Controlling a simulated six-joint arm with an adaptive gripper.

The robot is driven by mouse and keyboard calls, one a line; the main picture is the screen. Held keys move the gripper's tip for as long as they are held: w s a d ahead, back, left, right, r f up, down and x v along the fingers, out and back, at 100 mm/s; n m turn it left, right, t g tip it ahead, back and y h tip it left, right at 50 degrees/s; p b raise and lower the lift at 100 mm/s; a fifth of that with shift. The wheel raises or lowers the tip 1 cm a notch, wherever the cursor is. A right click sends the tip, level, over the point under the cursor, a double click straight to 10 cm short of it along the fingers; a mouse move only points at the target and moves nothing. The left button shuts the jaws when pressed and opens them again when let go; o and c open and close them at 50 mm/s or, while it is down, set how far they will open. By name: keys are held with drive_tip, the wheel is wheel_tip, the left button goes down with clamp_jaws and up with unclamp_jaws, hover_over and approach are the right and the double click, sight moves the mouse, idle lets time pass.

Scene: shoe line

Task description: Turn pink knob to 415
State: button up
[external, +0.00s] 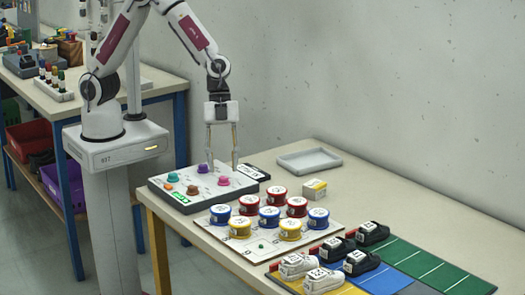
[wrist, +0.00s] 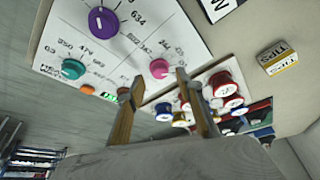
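The pink knob (external: 223,181) sits at the right side of a grey-white control panel (external: 232,193) on the table.
The panel also has purple (wrist: 103,20), teal (wrist: 73,69), orange (wrist: 87,89) and brown (external: 193,190) knobs and a green display (external: 181,198). Several colored tins (external: 269,217) stand on a white board in front. A grey tray (external: 309,160) and small box (external: 315,189) lie behind.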

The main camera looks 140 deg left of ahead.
sight(224, 181)
drive_tip(key=shift+x, duration=1.05)
clamp_jaws()
drive_tip(key=shift+n, duration=0.5)
drive_tip(key=shift+d+n+t+y, duration=0.15)
drive_tip(key=shift+n+y, duration=0.2)
drive_tip(key=shift+n, duration=0.4)
drive_tip(key=shift+d+n+t+y, duration=0.15)
drive_tip(key=shift+n+y, duration=0.2)
drive_tip(key=shift+n, duration=0.4)
drive_tip(key=shift+a+n, duration=0.1)
drive_tip(key=shift+n, duration=0.2)
drive_tip(key=shift+n+y, duration=0.8)
drive_tip(key=shift+n, duration=0.9)
